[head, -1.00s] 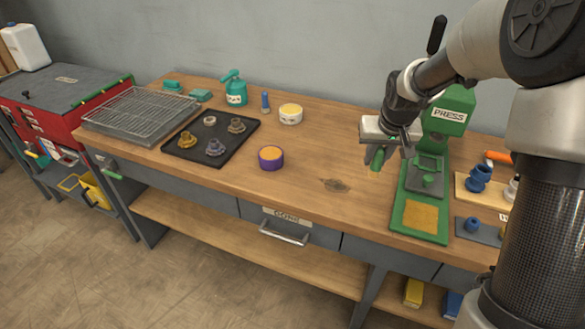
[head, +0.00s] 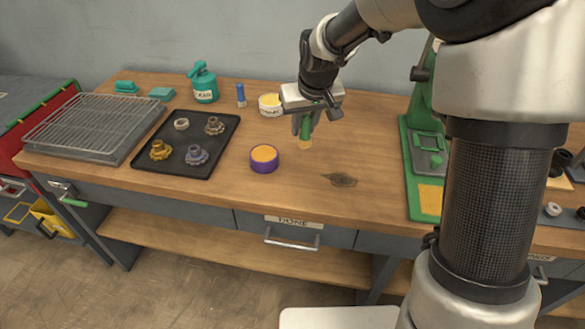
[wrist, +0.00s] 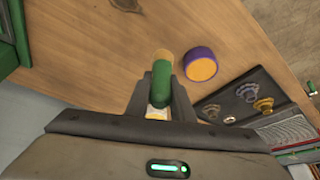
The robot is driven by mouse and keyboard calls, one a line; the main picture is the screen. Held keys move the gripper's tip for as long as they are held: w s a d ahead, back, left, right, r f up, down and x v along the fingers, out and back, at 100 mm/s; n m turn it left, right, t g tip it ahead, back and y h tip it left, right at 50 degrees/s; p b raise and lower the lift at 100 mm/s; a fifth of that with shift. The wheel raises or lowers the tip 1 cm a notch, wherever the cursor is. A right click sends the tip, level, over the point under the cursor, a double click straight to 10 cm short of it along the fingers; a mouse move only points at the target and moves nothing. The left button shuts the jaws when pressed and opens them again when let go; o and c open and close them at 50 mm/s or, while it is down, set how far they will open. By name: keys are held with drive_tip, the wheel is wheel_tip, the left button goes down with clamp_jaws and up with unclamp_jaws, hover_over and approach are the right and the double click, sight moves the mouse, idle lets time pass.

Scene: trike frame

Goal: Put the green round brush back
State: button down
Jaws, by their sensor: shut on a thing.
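My gripper (head: 306,122) is shut on the green round brush (head: 305,132) and holds it upright, bristles down, over the bench. In the wrist view the green brush (wrist: 161,87) sits between the jaws, its yellowish bristle end pointing away. A purple-rimmed round tub with an orange top (head: 264,158) stands on the bench to the left of the brush; it also shows in the wrist view (wrist: 201,66). A white labelled tub with a yellow top (head: 270,104) stands behind, partly close to my gripper in the picture. A small blue upright piece (head: 241,95) stands to its left.
A black tray (head: 177,168) with several gear-like parts and a wire rack (head: 92,117) are at the left. A teal can (head: 203,84) stands at the back. The green press (head: 422,155) is at the right.

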drive_tip(key=shift+a+f, duration=0.2)
wheel_tip(320, 180, down, 10)
drive_tip(key=shift+r+b, duration=0.2)
drive_tip(key=shift+b, duration=0.55)
drive_tip(key=shift+f, duration=0.2)
drive_tip(key=c, duration=1.5)
unclamp_jaws()
drive_tip(key=shift+c, duration=0.2)
drive_tip(key=shift+r, duration=0.1)
